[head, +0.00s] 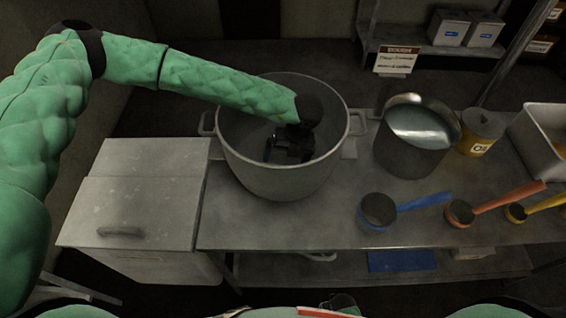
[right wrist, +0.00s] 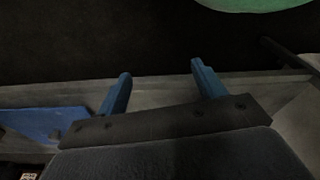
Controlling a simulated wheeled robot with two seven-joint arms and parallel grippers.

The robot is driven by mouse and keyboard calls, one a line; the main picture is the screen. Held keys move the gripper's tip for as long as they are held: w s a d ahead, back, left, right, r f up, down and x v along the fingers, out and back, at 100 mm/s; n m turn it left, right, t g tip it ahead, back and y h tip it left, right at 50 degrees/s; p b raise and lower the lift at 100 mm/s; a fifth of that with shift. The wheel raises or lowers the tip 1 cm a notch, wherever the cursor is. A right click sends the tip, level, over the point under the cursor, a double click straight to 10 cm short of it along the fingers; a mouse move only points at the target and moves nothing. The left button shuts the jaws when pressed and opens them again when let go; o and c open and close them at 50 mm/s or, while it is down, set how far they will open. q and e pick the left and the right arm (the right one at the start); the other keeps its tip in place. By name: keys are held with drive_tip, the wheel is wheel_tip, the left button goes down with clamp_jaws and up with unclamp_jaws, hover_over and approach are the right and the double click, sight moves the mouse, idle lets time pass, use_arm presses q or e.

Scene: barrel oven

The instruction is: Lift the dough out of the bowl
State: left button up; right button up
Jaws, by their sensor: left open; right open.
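The bowl (head: 235,160) is a large grey metal pot with two side handles, upright on the metal table in the head view. My left gripper (head: 282,158) reaches down inside it from above, dark and open. I cannot make out the dough in either view; the bowl's floor is partly hidden by the gripper and arm. My right gripper (right wrist: 160,69) shows in the right wrist view with two blue fingers apart and nothing between them. It is away from the bowl.
Right of the bowl stand a metal pot (head: 392,150) with pale contents and a yellow tin (head: 478,140). Blue (head: 378,210), orange (head: 459,213) and yellow (head: 516,213) handled scoops lie along the front. A lidded grey bin (head: 140,205) stands left. A blue sheet (head: 402,261) lies on the lower shelf.

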sight(286, 158)
use_arm(q)
drive_tip(key=shift+p+x, duration=0.65)
drive_tip(key=shift+x, duration=0.35)
drive_tip(key=shift+s+a+f, duration=0.1)
drive_tip(key=shift+a+f, duration=0.1)
drive_tip(key=shift+f, duration=0.4)
use_arm(e)
drive_tip(key=shift+s+d+f, duration=0.25)
drive_tip(key=shift+f, duration=0.4)
drive_tip(key=shift+s+d+f, duration=0.3)
drive_tip(key=shift+f, duration=0.3)
drive_tip(key=shift+s+d+f, duration=0.25)
drive_tip(key=shift+f, duration=0.4)
use_arm(q)
drive_tip(key=c, duration=1.7)
drive_tip(key=shift+r, duration=0.1)
drive_tip(key=shift+c, duration=0.8)
use_arm(e)
drive_tip(key=shift+d, duration=0.1)
